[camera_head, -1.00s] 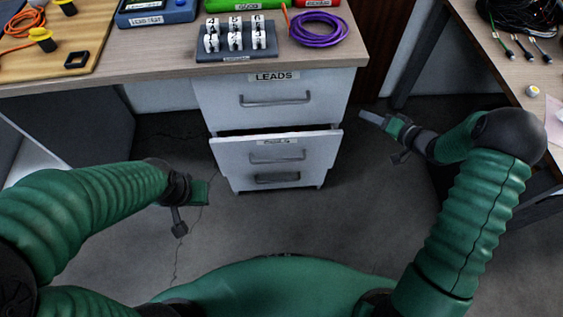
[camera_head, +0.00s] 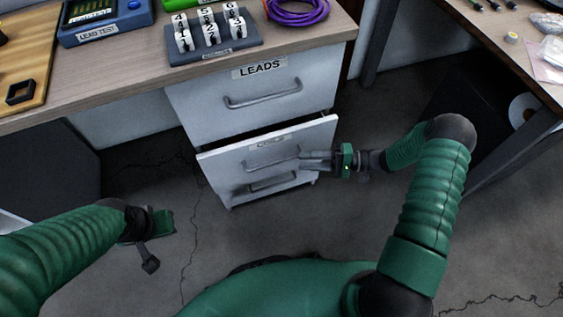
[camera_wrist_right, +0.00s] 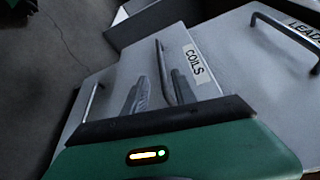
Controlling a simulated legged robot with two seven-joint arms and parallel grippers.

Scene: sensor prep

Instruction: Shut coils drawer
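The white coils drawer (camera_head: 225,160) is partly open beneath the leads drawer, with a dark gap along its top edge. Its COILS label (camera_wrist_right: 195,64) reads clearly in the right wrist view. My right gripper (camera_head: 303,160) is at the right end of the coils drawer's handle (camera_head: 270,155). In the right wrist view its two fingers are apart, with the handle bar (camera_wrist_right: 163,70) showing between them; I cannot tell whether they touch it. My left gripper (camera_head: 163,223) hangs over the floor left of the drawers, away from them; its fingers do not show clearly.
The leads drawer (camera_head: 200,105) above looks shut. Another handle (camera_head: 272,180) shows low on the cabinet. The desk (camera_head: 130,80) overhead holds a number block (camera_head: 212,46), a blue tester (camera_head: 105,20) and a purple cable (camera_head: 297,10). Floor in front is clear.

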